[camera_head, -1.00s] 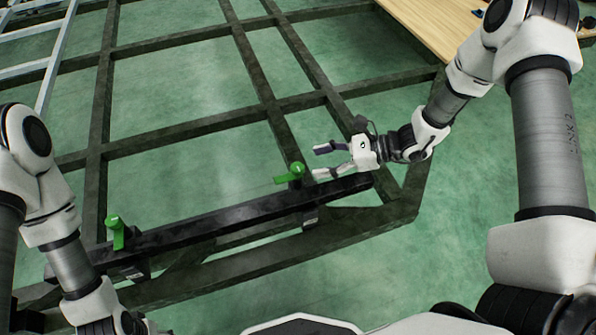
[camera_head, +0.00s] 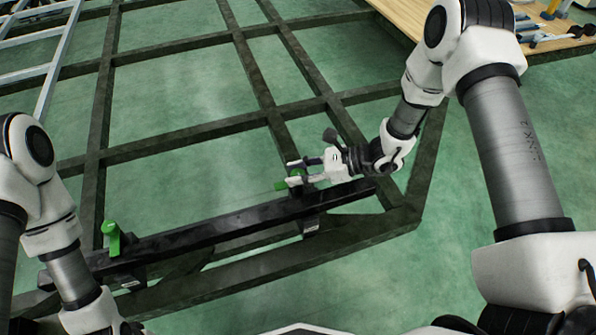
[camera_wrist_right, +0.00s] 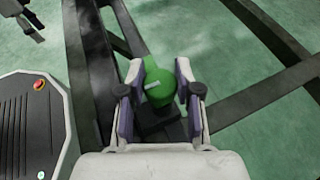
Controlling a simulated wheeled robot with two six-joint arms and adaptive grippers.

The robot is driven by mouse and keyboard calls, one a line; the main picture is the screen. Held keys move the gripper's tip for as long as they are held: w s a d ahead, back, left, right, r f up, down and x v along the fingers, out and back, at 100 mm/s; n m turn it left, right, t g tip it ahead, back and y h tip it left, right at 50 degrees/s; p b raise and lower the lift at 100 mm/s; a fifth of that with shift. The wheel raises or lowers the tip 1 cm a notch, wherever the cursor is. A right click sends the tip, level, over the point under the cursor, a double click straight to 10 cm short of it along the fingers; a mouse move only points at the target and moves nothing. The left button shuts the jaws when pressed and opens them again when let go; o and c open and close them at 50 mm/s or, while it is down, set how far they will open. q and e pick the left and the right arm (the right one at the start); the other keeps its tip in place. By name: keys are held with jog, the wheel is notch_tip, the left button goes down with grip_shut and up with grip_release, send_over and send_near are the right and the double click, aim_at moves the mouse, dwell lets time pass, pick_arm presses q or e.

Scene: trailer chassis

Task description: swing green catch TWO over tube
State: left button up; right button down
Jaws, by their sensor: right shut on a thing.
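A long black tube (camera_head: 215,235) lies along the near part of the frame, slanting from lower left to right. One green catch (camera_head: 296,177) stands at its far edge near the right end, partly hidden by my right gripper (camera_head: 291,172). In the right wrist view this catch (camera_wrist_right: 160,88) is between the two fingers, with a small white mark on it; the gripper is shut on it. Its handle points left in the head view, not across the tube. Another green catch (camera_head: 113,238) stands upright near the tube's left end. My left gripper is cut off at the head view's bottom edge.
A dark steel chassis frame (camera_head: 185,133) with crossing beams spreads over the green floor. A wooden table (camera_head: 400,22) with tools stands at the upper right, and a metal ladder (camera_head: 62,62) leans in at the upper left. The space above the tube's middle is clear.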

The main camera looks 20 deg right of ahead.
jog(key=shift+n+g, duration=0.5)
jog(key=shift+g, duration=0.1)
jog(key=n+g+b, duration=0.1)
jog(key=n+g, duration=0.2)
jog(key=g, duration=0.1)
jog(key=shift+f+n+y, duration=0.15)
jog(key=shift+n+y, duration=0.15)
jog(key=shift+y, duration=0.1)
jog(key=n+g+b, duration=0.1)
jog(key=n+g, duration=0.2)
jog(key=g, duration=0.1)
jog(key=shift+n+h, duration=0.3)
jog(key=shift+h, duration=0.1)
jog(key=n+g+h+b, duration=0.2)
jog(key=n+g, duration=0.2)
jog(key=shift+f+n+g+h, duration=0.1)
jog(key=shift+n+g+h, duration=0.2)
jog(key=shift+g+h, duration=0.1)
jog(key=shift+n+g+h+b, duration=1.05)
jog(key=shift+n+g+h, duration=0.35)
jog(key=shift+n+h, duration=0.4)
